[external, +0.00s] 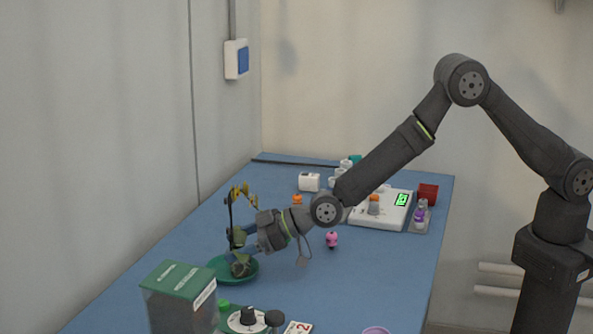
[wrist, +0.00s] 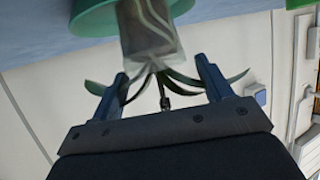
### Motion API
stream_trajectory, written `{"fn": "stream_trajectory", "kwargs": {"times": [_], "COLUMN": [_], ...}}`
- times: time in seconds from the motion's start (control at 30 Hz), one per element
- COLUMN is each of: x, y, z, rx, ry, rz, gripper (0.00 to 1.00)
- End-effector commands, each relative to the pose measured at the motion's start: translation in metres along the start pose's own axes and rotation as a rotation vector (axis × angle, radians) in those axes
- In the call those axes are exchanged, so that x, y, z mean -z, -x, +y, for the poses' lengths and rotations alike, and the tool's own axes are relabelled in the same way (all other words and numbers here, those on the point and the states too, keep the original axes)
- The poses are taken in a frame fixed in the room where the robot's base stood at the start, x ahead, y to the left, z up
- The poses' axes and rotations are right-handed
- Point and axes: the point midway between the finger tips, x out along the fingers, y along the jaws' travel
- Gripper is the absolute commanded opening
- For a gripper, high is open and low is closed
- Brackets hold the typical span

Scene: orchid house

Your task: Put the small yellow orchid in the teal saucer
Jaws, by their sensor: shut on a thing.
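The small yellow orchid (external: 240,268) stands roughly upright at the left of the blue table, its yellow flowers high above its pot. My gripper (external: 241,240) is shut on the orchid from the right, just above the pot. The teal saucer (external: 218,268) is directly under the pot. Whether the pot rests on it or hangs just above is hard to tell. In the wrist view, the orchid's clear pot (wrist: 150,35) and green leaves show between the fingers of my gripper (wrist: 165,78). The teal saucer (wrist: 92,18) is partly cut off at the top.
A green-lidded dark box (external: 180,285) stands close in front of the saucer. A round dial device (external: 248,320) and a number card (external: 298,328) lie to its right. A pink figure (external: 332,240) and a white scale (external: 376,220) are farther right. The table between is mostly clear.

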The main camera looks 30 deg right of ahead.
Motion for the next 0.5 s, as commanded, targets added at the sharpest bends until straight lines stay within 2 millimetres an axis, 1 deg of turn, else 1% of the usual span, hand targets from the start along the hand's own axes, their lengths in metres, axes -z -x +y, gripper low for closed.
{"fn": "stream_trajectory", "kwargs": {"times": [0.2,0.33,0.37,0.4,0.47,0.5], "x": [0.0011,-0.0018,-0.0025,-0.0021,-0.0021,-0.0021], "y": [-0.0002,-0.0013,-0.0015,-0.0013,-0.0013,-0.0013], "z": [0.0001,0.0001,0.0001,0.0001,0.0002,0.0002], "rx": [0.000,0.000,0.000,0.000,0.000,0.000], "ry": [-0.001,-0.001,-0.001,-0.001,-0.001,-0.001], "rz": [0.004,0.003,0.003,0.003,0.003,0.003], "gripper": [0.39,0.39,0.74,0.82,0.94,0.94]}}
